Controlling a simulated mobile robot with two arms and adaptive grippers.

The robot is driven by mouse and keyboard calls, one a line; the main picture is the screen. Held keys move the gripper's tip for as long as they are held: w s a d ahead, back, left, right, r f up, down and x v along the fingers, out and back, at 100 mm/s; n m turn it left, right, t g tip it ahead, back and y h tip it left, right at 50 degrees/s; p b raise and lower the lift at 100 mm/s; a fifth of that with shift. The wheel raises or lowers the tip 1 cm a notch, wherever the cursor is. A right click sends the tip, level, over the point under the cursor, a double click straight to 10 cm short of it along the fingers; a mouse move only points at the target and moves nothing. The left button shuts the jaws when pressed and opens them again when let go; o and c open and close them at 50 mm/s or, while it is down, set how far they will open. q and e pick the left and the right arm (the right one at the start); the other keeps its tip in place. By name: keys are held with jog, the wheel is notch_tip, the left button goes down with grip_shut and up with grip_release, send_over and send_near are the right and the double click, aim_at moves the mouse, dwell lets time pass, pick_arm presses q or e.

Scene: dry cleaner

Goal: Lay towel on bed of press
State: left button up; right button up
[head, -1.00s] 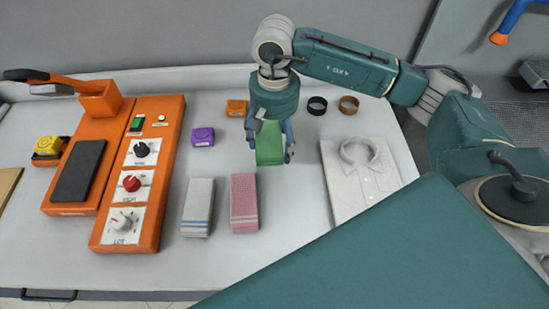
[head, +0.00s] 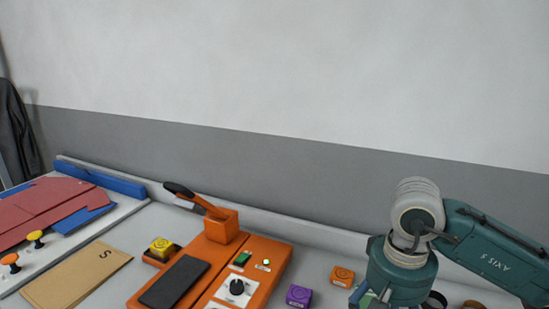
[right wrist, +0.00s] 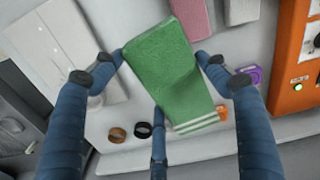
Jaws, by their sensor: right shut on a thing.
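The green towel (right wrist: 172,62), folded with white stripes at one end, sits between the fingers of my right gripper (right wrist: 162,58) in the right wrist view. The gripper is shut on it. In the head view my right gripper is low at the right, cut off by the bottom edge, with only a sliver of green showing. I cannot tell how high the towel is above the table. The orange press (head: 222,252) stands left of the gripper, its dark flat bed (head: 175,281) bare and its black-handled lever (head: 192,197) raised. My left gripper is not in view.
A purple block (head: 299,295) and an orange block (head: 343,275) lie between press and gripper. The right wrist view shows a pink towel (right wrist: 183,16) and a white shirt (right wrist: 62,38).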

jog(key=s+a+f+n, duration=0.2)
jog(key=s+f+n, duration=0.1)
jog(key=s, duration=0.3)
jog(key=shift+s+a, duration=0.2)
jog(key=shift+s, duration=0.05)
